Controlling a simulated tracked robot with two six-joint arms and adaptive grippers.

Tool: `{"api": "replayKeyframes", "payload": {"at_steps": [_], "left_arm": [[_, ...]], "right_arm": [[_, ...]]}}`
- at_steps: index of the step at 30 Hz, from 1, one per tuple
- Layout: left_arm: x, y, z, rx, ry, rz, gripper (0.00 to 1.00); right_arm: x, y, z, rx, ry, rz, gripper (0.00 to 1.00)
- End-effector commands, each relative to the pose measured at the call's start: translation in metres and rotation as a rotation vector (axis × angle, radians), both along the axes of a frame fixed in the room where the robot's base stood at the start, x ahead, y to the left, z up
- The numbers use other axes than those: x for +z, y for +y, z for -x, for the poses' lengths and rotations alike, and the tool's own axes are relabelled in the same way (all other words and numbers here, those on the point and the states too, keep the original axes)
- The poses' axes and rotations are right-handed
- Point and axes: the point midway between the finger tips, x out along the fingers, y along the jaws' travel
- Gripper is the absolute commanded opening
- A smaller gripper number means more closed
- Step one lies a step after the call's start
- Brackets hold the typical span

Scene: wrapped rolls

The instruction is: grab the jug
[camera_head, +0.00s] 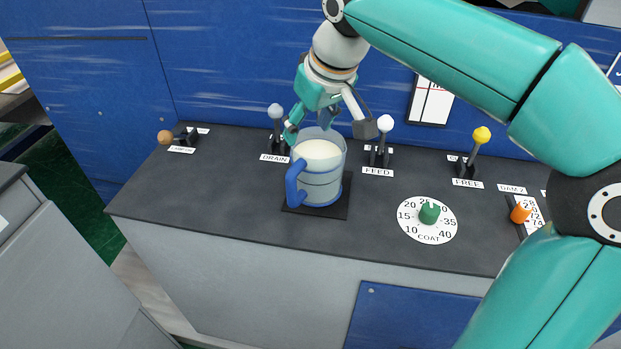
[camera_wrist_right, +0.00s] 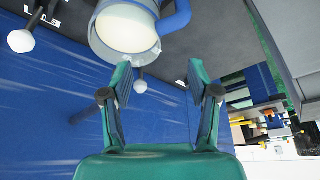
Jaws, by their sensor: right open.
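The jug (camera_head: 320,183) is a clear, bluish jug with a blue handle (camera_head: 294,183) and a pale cream content. It stands upright on a dark square pad (camera_head: 339,207) on the console top, its handle toward the front left. My right gripper (camera_head: 328,126) is open above and behind the jug, with its fingers by the far rim. In the right wrist view the jug (camera_wrist_right: 126,32) lies beyond the open, empty fingertips of the right gripper (camera_wrist_right: 161,85). I cannot tell whether a finger touches the rim. My left gripper is not in view.
Levers labelled DRAIN (camera_head: 276,125) and FEED (camera_head: 382,140) stand close on either side behind the jug. A yellow-knobbed lever (camera_head: 475,152), a green COAT dial (camera_head: 429,212) and an orange knob (camera_head: 521,211) are to the right.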

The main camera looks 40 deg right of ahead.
Motion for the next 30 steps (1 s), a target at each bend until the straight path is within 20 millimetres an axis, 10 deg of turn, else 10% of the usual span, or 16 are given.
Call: {"api": "replayKeyframes", "payload": {"at_steps": [30], "left_arm": [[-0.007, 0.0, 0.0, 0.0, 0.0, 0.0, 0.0]], "right_arm": [[-0.098, 0.001, -0.04, 0.0, -0.001, 0.0, 0.61]]}}
